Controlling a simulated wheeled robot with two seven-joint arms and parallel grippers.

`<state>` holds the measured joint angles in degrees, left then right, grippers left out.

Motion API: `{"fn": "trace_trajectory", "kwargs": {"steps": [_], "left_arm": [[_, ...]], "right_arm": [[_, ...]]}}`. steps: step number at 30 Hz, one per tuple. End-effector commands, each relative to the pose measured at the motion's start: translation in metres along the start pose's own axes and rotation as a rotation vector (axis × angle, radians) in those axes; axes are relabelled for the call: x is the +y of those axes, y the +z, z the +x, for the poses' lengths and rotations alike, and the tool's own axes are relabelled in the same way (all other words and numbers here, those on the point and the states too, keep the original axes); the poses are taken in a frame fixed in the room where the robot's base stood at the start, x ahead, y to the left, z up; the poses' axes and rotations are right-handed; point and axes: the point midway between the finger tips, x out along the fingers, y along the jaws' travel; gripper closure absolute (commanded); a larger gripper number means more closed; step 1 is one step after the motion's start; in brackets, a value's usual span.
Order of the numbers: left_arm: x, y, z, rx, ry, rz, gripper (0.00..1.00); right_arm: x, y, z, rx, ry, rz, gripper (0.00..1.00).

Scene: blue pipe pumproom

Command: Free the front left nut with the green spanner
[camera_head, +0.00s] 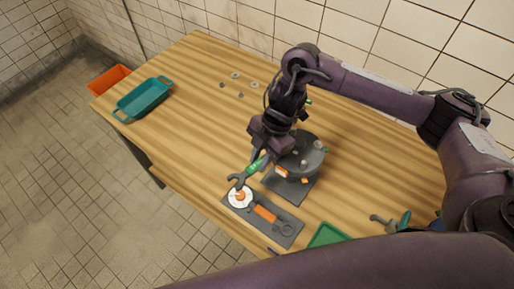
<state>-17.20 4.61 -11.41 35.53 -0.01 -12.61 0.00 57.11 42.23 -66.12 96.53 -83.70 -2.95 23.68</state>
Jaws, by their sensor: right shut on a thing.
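My right gripper (262,150) comes in from the right and is shut on the green spanner (255,165). The spanner's grey open jaw points down and left, above or near a white disc with an orange centre (240,198); I cannot tell whether they touch. A dark round flange (312,158) stands on a grey base plate (291,189), just right of the gripper, with small studs or nuts on top. The gripper hides its left part, and I cannot make out the front left nut. My left gripper is not in view.
An orange-handled spanner (265,213) lies on a dark mat (275,232) at the front edge. A green tray (327,236) and a teal-handled tool (403,221) are to the right. A teal tray (145,97), orange bin (109,79) and loose washers (254,85) are farther left. The table's left middle is clear.

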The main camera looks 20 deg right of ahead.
Motion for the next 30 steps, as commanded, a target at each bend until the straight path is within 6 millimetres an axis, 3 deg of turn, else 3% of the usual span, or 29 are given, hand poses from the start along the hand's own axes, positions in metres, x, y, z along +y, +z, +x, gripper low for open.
{"fn": "trace_trajectory", "kwargs": {"steps": [4, 30], "left_arm": [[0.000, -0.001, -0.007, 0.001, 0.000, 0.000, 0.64], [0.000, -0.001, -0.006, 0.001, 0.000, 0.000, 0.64]], "right_arm": [[-0.008, 0.001, -0.002, -0.003, -0.051, -0.126, 1.00], [-0.008, -0.003, -0.010, -0.001, -0.049, -0.125, 1.00]]}}
